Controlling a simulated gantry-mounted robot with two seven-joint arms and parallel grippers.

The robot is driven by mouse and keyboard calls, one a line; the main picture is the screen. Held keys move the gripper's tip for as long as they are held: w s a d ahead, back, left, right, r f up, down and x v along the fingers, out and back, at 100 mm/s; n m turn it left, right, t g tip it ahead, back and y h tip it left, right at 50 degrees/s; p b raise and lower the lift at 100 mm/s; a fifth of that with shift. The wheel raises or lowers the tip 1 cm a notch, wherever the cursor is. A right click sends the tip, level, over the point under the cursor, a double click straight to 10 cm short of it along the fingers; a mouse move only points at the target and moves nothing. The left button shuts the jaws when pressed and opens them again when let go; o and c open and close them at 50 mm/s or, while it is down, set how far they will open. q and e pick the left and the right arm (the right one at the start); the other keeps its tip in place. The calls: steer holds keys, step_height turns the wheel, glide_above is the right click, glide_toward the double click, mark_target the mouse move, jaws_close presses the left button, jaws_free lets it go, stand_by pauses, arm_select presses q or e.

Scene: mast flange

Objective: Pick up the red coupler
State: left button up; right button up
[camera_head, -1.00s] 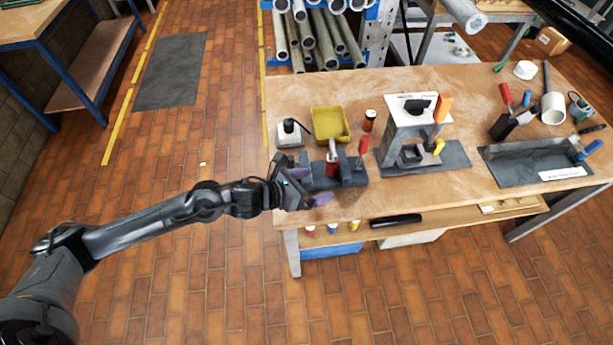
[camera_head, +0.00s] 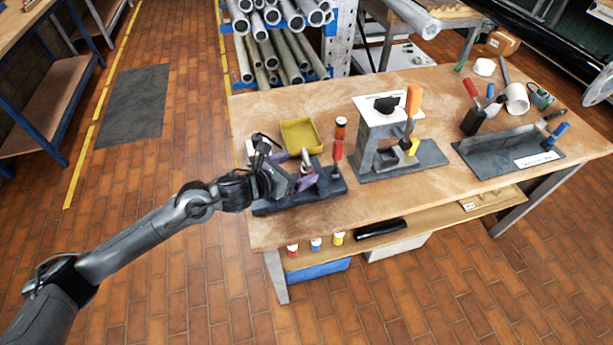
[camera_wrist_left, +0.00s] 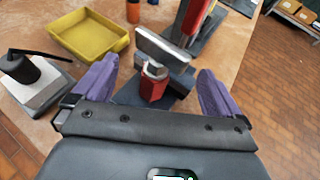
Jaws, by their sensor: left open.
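The red coupler (camera_wrist_left: 152,89) is upright in the left wrist view, with a metal collar on top and a flat grey bar behind it. It stands at a dark fixture (camera_head: 330,186) near the left end of the bench. My left gripper (camera_head: 294,169) is open over the fixture, and its arm hides most of the coupler in the head view. In the left wrist view, the purple fingers of the left gripper (camera_wrist_left: 158,84) are on either side of the coupler, with gaps on both sides. My right gripper is not in view.
A yellow tray (camera_head: 301,136) and an orange-red jar (camera_head: 340,127) stand behind the fixture. A red-handled tool (camera_head: 338,151) rises close to the gripper's right. A grey press-like stand (camera_head: 378,145) is further right. A white-based black device (camera_wrist_left: 36,82) is left of the fingers.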

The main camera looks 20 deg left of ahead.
mark_target(305, 165)
arm_select(q)
steer(key=shift+x, duration=2.5)
steer(key=shift+a+f, duration=0.1)
steer(key=shift+c, duration=0.3)
steer(key=c, duration=1.7)
